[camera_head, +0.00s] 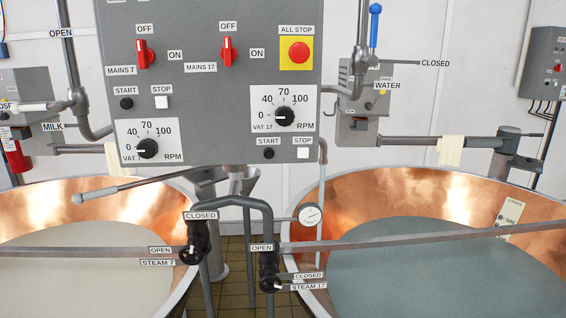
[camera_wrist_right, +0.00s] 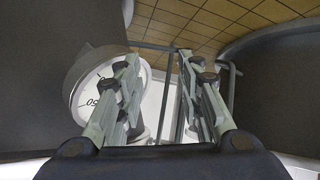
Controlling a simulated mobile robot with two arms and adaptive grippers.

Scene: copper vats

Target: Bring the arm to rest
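My right gripper (camera_wrist_right: 159,62) shows in the right wrist view with its two fingers apart and nothing held between them. A round white dial (camera_wrist_right: 88,92) with dark marks is close beside and partly behind its left finger; I cannot tell whether they touch. Neither of my grippers nor my arms can be made out in the head view. My left gripper shows in no view.
A grey control panel (camera_head: 210,110) stands in the middle. Copper vats stand left (camera_head: 60,195) and right (camera_head: 385,190), with a pressure gauge (camera_head: 310,215) and steam valves (camera_head: 192,252) between them. Tiled floor (camera_wrist_right: 205,22) shows in the right wrist view.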

